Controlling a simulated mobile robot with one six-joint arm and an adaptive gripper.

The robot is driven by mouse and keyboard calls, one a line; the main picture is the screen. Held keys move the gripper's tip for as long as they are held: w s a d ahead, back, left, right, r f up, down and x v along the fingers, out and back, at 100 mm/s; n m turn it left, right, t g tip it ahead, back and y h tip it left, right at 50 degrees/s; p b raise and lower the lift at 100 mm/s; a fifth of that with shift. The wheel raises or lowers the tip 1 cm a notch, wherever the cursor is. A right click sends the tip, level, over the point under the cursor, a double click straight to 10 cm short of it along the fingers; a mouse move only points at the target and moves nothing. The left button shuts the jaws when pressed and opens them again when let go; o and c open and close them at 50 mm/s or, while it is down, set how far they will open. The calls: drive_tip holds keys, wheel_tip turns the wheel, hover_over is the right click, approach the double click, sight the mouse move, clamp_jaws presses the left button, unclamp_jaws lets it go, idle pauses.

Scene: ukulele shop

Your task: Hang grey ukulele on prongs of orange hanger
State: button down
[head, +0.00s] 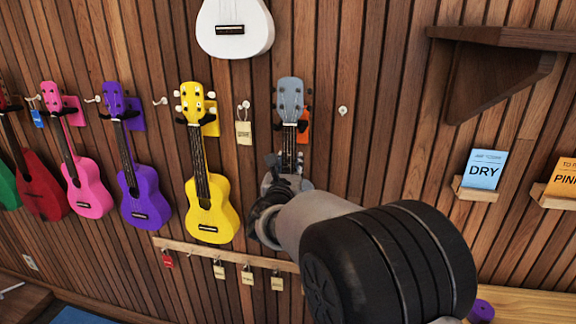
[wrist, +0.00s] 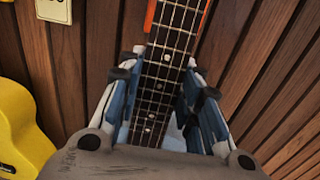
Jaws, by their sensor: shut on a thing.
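The grey ukulele (head: 291,93) is upright against the wall in the head view, its headstock at the top and most of its body hidden behind my arm. The orange hanger (head: 304,124) shows beside the neck, just below the headstock. Its dark prongs appear on both sides of the neck; whether the headstock rests on them I cannot tell. My gripper (head: 284,167) is shut on the neck below the hanger. In the wrist view the fretted neck (wrist: 172,50) runs between the fingers, and an orange strip of the hanger (wrist: 150,14) shows at the top.
A yellow ukulele (head: 208,215) hangs close to the left, with purple (head: 145,205) and pink ones further left. A white ukulele (head: 235,35) is above. A wooden rail (head: 200,251) with tags runs below. A dark shelf (head: 500,75) and a DRY card (head: 484,169) are right.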

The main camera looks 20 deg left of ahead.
drive_tip(key=shift+w, duration=0.35)
drive_tip(key=shift+f+b, duration=0.8)
drive_tip(key=shift+b, duration=0.05)
drive_tip(key=c, duration=1.3)
unclamp_jaws()
drive_tip(key=shift+c, duration=0.2)
drive_tip(key=shift+o, duration=1.4)
drive_tip(key=shift+f, duration=0.1)
drive_tip(key=shift+f, duration=0.1)
drive_tip(key=shift+s, duration=0.15)
